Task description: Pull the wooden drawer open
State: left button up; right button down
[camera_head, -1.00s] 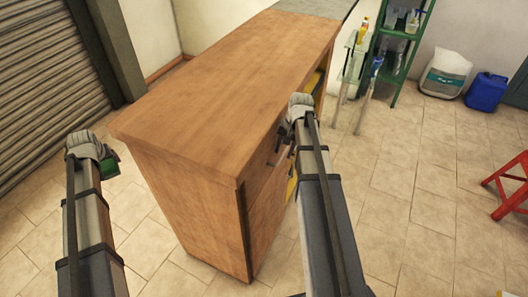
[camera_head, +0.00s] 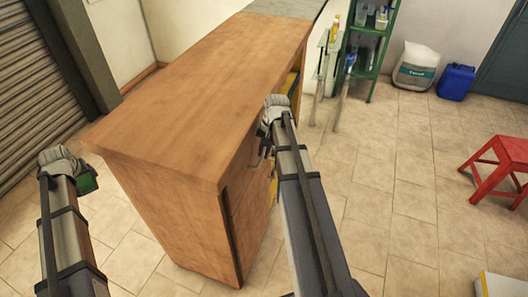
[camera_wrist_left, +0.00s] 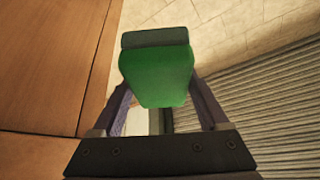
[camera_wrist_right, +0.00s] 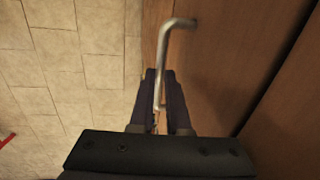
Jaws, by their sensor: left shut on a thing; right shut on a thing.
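The wooden drawer's front (camera_wrist_right: 225,60) shows in the right wrist view, with a bent metal bar handle (camera_wrist_right: 163,50) on it. My right gripper (camera_wrist_right: 160,76) is shut on this handle, a finger on each side of the bar. In the head view my right gripper (camera_head: 266,135) is at the right side of the wooden cabinet (camera_head: 185,90), and my arm hides most of the drawer. I cannot tell how far the drawer stands out. My left gripper (camera_head: 86,176) is left of the cabinet, shut on a green block with a dark grey-green end (camera_wrist_left: 156,75).
A red stool (camera_head: 495,165) stands at the right. A green shelf (camera_head: 372,45), a white sack (camera_head: 416,66) and a blue canister (camera_head: 456,82) are at the back. Tiled floor (camera_head: 400,170) right of the cabinet is clear. A shutter (camera_head: 30,80) is at the left.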

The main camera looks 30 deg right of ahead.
jog(key=shift+s, duration=0.1)
dwell(0.7)
jog(key=s+d, duration=1.5)
jog(key=s, duration=0.3)
jog(key=shift+d, duration=0.2)
jog(key=c, duration=0.9)
grip_release()
jog(key=shift+w, duration=0.1)
pick_arm(q)
notch_tip(320, 180, up, 12)
jog(key=p, duration=1.1)
jog(key=shift+p, duration=0.4)
pick_arm(e)
jog(key=r, duration=0.4)
jog(key=s+d+r, duration=0.1)
jog(key=r, duration=0.6)
jog(key=shift+s+d+r, duration=0.2)
jog(key=shift+s+r, duration=0.15)
jog(key=shift+r, duration=0.05)
pick_arm(q)
jog(key=shift+f, duration=0.1)
